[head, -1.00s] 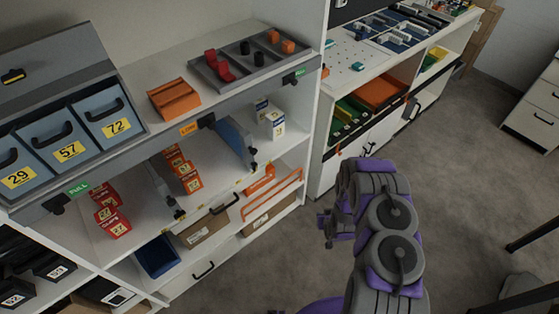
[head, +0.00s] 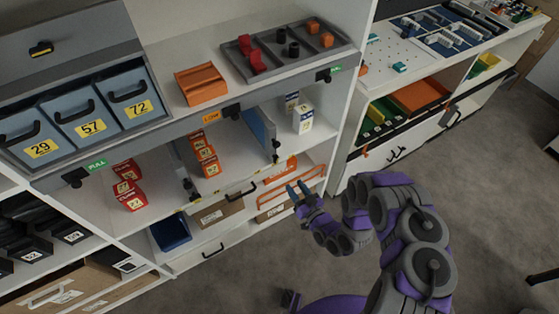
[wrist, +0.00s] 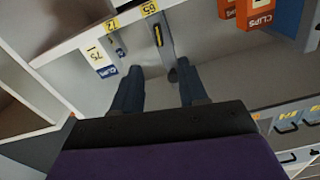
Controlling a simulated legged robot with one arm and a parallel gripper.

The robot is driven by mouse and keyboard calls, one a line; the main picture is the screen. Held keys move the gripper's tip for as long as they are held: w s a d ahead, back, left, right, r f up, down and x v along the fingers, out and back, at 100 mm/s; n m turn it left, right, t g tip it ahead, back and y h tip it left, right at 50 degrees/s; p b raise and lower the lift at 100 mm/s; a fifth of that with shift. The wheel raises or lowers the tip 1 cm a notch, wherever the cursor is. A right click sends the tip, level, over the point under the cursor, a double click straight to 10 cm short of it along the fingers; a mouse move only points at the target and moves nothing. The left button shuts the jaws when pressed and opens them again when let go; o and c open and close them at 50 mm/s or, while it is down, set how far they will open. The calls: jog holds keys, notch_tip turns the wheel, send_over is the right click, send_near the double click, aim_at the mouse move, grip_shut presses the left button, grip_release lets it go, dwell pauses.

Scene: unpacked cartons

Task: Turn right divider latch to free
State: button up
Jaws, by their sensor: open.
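The right divider is a thin blue-grey panel (head: 260,130) on the middle shelf, between orange boxes and white boxes. Its dark latch (head: 276,155) sits at the panel's front edge. My gripper (head: 298,190) is open and empty, in front of the shelf, below and right of the latch. Its two blue fingers (wrist: 159,72) point at the divider, apart from it. The latch's exact turn is too small to tell.
Another divider latch (head: 190,188) is further left. Orange boxes (head: 204,155) and white boxes (head: 303,119) flank the right divider. A shelf edge with yellow labels (head: 235,193) and an orange rail (head: 290,180) lie near my gripper.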

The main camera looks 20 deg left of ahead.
aim_at(277, 161)
jog(key=b+x, duration=0.1)
jog(key=x, duration=1.3)
jog(key=shift+w, duration=0.1)
jog(key=shift+d, duration=0.25)
jog(key=shift+c, duration=0.7)
jog(key=shift+a, duration=0.1)
grip_shut()
